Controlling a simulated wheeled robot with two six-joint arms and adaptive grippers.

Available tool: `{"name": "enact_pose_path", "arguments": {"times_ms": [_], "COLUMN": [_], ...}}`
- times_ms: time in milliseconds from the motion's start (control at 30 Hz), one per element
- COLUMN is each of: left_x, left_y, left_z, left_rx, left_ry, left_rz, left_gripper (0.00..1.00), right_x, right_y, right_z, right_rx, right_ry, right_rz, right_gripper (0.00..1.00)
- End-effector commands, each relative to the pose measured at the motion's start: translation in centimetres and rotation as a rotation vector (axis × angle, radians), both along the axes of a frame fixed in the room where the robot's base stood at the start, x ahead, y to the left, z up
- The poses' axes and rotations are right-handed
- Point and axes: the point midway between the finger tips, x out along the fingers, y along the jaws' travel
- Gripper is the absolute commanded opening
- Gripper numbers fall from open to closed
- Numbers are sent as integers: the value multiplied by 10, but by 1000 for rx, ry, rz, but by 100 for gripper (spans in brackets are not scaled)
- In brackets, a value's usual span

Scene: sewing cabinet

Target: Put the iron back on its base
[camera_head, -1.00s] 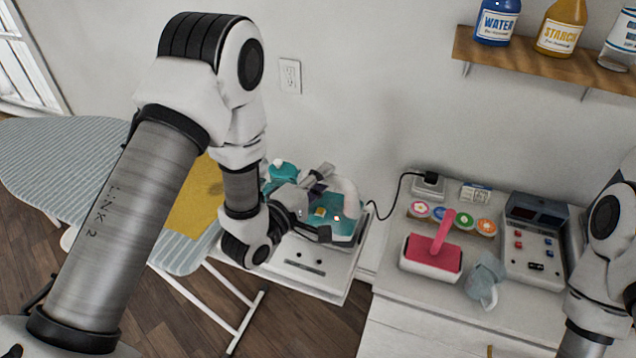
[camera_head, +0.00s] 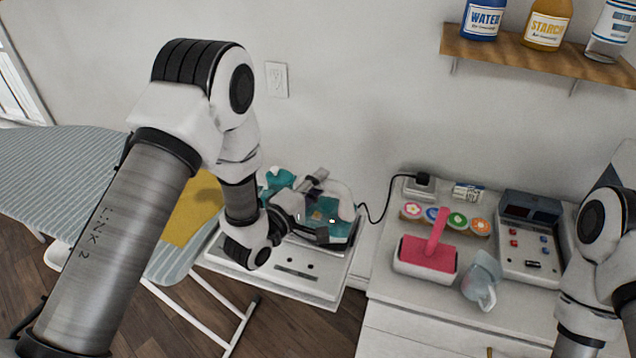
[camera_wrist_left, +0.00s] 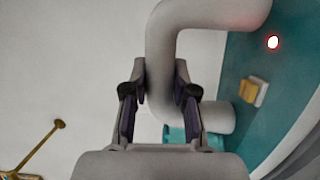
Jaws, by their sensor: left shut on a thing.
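The iron (camera_head: 341,231) is teal with a white curved handle. It is in the middle of the head view, at or just above the white base (camera_head: 280,273); I cannot tell whether they touch. My left gripper (camera_head: 318,207) is shut on the iron's handle. In the left wrist view the handle (camera_wrist_left: 180,50) passes between my left gripper's fingers (camera_wrist_left: 160,80). A red light and a yellow switch show on the teal body there. My left gripper and wrist hide part of the iron and base. My right gripper is out of view; only my right arm shows at the right edge.
A striped ironing board (camera_head: 60,175) with a yellow cloth (camera_head: 188,222) is at the left. A black cord (camera_head: 376,212) runs behind. On the right cabinet stand a pink-topped roller-like tool (camera_head: 427,256), several colourful spools, a grey-blue cup (camera_head: 482,283) and a control box (camera_head: 527,240).

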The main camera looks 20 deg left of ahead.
Motion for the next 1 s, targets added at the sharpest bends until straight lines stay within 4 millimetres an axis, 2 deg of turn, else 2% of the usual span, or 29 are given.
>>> {"name": "enact_pose_path", "arguments": {"times_ms": [667, 700, 767, 1000], "left_x": [1, 1, 1, 0], "left_y": [0, 0, 0, 0], "left_z": [-9, -9, -9, -10], "left_rx": [0, 0, 0, 0], "left_ry": [-6, -6, -6, -2], "left_rz": [0, 0, 0, 0], "left_gripper": [0, 34, 55, 56], "right_x": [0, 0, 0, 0], "right_y": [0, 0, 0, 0], "right_z": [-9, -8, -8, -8], "right_rx": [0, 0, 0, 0], "right_ry": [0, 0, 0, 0], "right_rz": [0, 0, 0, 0], "right_gripper": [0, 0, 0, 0]}}
